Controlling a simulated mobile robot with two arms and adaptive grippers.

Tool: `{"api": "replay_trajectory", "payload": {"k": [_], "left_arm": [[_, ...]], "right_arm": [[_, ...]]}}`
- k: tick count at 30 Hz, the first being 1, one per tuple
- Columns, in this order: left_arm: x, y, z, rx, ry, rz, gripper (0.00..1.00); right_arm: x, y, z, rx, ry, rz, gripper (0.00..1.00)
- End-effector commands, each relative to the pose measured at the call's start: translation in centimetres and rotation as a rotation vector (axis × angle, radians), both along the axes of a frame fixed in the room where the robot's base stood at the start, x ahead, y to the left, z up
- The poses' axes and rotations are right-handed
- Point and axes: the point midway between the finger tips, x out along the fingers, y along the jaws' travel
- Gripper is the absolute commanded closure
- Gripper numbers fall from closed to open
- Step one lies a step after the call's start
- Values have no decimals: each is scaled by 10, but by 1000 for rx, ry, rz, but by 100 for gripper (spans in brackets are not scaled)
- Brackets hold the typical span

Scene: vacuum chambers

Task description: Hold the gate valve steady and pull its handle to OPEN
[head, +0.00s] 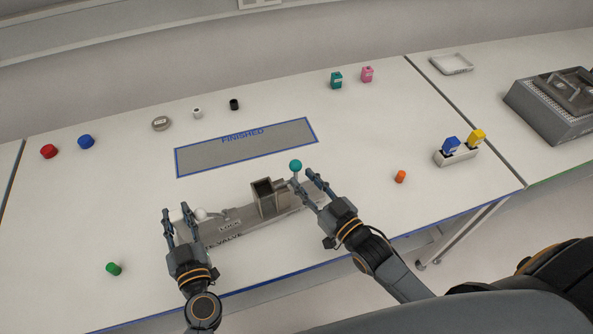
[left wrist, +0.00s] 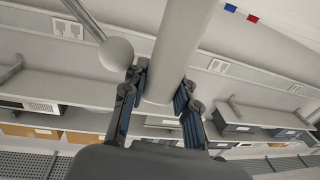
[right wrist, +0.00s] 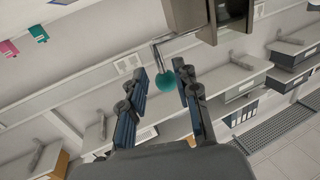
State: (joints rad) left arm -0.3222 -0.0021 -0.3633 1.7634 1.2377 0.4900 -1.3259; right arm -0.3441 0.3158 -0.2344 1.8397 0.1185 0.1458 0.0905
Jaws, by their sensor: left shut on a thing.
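My left gripper (head: 176,211) is shut on a pale round post (left wrist: 180,40) at the valve's left end. My right gripper (head: 303,180) is open by the teal knob; in the right wrist view the knob (right wrist: 185,76) shows between and beyond the fingers. Contact is unclear.
A grey FINISHED area (head: 245,148) with a blue border lies behind the valve. Small coloured pieces stand around the table, including an orange one (head: 400,176) and a green one (head: 113,268). A holder (head: 456,157) with blue and yellow pieces stands at right.

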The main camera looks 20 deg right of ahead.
Motion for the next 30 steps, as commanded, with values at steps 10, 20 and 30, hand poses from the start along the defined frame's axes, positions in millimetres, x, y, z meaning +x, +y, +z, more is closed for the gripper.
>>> {"api": "replay_trajectory", "payload": {"k": [10,20,30], "left_arm": [[-3,2,-10,1,19,2,100],[-3,2,-10,1,19,2,100],[-3,2,-10,2,19,2,100]], "right_arm": [[38,12,-1,0,0,0,69],[39,13,-1,0,1,0,75],[39,12,-1,-1,0,0,100]]}}
